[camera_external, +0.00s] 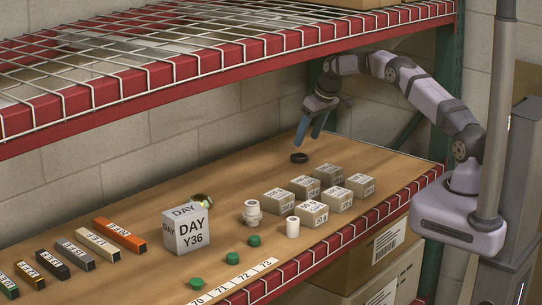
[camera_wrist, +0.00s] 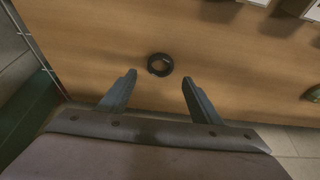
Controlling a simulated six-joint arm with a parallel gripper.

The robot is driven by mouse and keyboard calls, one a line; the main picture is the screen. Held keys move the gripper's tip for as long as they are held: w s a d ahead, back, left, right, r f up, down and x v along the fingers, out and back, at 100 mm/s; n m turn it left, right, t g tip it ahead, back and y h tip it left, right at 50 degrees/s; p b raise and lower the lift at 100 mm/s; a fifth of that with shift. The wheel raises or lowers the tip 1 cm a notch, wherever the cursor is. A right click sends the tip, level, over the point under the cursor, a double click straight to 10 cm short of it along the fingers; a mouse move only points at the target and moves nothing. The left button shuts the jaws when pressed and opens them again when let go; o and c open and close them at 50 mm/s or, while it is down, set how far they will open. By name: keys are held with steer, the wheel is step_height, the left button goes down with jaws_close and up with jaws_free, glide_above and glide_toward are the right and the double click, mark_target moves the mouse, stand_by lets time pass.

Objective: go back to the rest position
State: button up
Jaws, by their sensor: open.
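My gripper (camera_external: 311,128) hangs over the far right part of the wooden shelf, with its fingers pointing down. In the wrist view, its two fingers (camera_wrist: 158,84) are spread apart with nothing between them. A black ring (camera_external: 299,158) lies flat on the shelf just below and beyond the fingertips. It also shows in the wrist view (camera_wrist: 160,64), apart from both fingers.
Several small labelled boxes (camera_external: 309,213) stand right of centre. A white DAY box (camera_external: 187,231), a white stacked part (camera_external: 252,212), a white cylinder (camera_external: 292,227) and green caps (camera_external: 233,257) stand nearer. A wire rack (camera_external: 200,60) hangs above the shelf.

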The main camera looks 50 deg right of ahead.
steer(key=shift+s+r, duration=0.25)
steer(key=shift+r, duration=0.25)
steer(key=w+r+m+t+b, duration=0.1)
steer(key=w+r+t+b, duration=0.2)
steer(key=w+r+b, duration=0.25)
steer(key=s+a+f+n+g+y, duration=0.2)
steer(key=s+a+n+g+y, duration=0.15)
steer(key=s+a, duration=0.9)
steer(key=s+a+f+n+g+y, duration=0.1)
steer(key=s+a+n+g+y, duration=0.3)
steer(key=s+a, duration=0.9)
steer(key=s+r+m+g+h+p, duration=0.1)
steer(key=s+m+g+h+p, duration=0.3)
steer(key=s, duration=1)
steer(key=s+d+r+m+t+h+p, duration=0.2)
steer(key=s+d+r+p, duration=0.5)
steer(key=p, duration=0.5)
steer(key=shift+s+d+r+t+h+p, duration=0.3)
steer(key=shift+s+r+t+h, duration=0.15)
steer(key=shift+r+t+h, duration=0.4)
